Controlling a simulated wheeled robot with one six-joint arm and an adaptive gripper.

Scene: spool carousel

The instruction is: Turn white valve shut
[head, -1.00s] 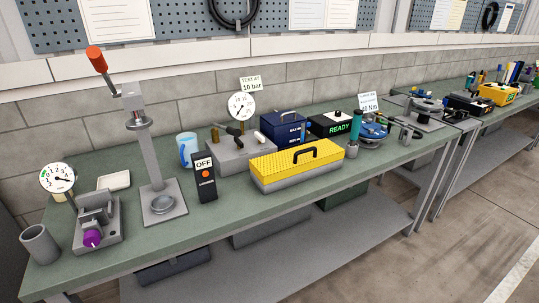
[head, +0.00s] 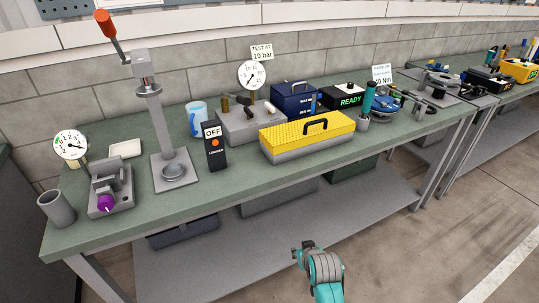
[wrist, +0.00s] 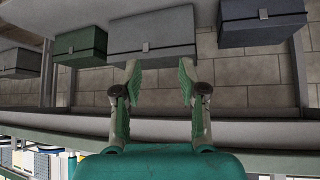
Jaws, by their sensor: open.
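The grey valve block (head: 243,123) stands on the workbench, in the middle of the head view, under a round gauge (head: 252,75) and a "TEST AT 10 bar" sign (head: 262,52). On its top are a brass fitting (head: 225,104), a dark handle (head: 240,99) and a small whitish valve handle (head: 262,98). The whitish handle is too small to tell its exact setting. My gripper (wrist: 158,74) is open and empty in the wrist view. It is well apart from the block, with under-bench boxes beyond its fingers. My teal and grey arm shows low in the head view, in front of the bench.
A yellow-lidded toolbox (head: 306,136) and a black "OFF" switch box (head: 215,148) stand in front of the block. A tall press (head: 163,110) with a red-knobbed lever rises at the left. A blue case (head: 293,98) stands at the right. Floor before the bench is clear.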

